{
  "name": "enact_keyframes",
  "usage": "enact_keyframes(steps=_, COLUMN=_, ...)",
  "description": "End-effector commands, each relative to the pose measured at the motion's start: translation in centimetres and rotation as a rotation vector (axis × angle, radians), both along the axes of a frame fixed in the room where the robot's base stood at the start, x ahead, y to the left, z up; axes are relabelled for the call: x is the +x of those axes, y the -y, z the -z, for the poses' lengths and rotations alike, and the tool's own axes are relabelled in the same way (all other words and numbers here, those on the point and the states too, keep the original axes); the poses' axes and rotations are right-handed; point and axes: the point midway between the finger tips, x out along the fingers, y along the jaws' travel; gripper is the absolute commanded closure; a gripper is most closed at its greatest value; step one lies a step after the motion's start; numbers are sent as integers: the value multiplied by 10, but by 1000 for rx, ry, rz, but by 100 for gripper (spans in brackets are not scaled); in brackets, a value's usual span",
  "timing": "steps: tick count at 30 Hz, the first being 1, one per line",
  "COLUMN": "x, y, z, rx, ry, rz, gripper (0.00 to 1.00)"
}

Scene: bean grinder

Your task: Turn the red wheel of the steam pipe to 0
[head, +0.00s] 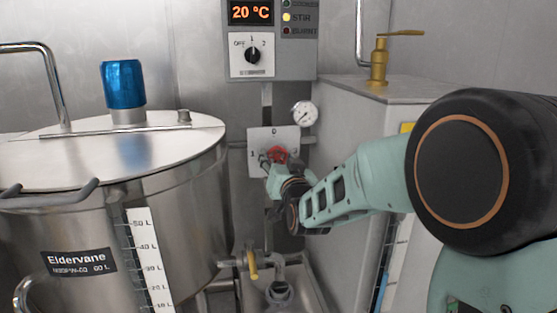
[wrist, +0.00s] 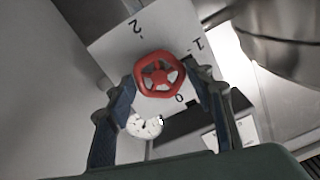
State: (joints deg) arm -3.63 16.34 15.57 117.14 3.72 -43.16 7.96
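The red wheel (head: 278,153) sits on a pale square plate (head: 259,136) on the back wall. The plate has a 0 at the top, a 1 at the left and another mark at the right, partly covered. In the wrist view the wheel (wrist: 160,74) shows whole, and the plate (wrist: 112,52) carries 2, 1 and 0. My gripper (head: 274,171) is right in front of the wheel. In the wrist view my gripper (wrist: 162,86) is open, with one finger on each side of the wheel; I cannot tell whether they touch it. The wheel's setting is not clear.
A large steel kettle (head: 185,190) with a lid stands at the left. A control box (head: 290,60) hangs above the plate, and a round gauge (head: 304,114) sits beside it. A yellow-handled valve (head: 252,264) is below. A grey cabinet (head: 340,130) stands at the right.

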Motion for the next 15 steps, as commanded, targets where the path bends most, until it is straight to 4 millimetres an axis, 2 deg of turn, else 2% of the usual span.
enact_keyframes(steps=1, x=0, y=0, z=0, rx=0, ry=0, rz=0, gripper=60)
enact_keyframes(steps=7, x=0, y=0, z=0, rx=0, ry=0, rz=0, gripper=80)
enact_keyframes(steps=15, x=0, y=0, z=1, rx=32, ry=-9, rz=0, gripper=80)
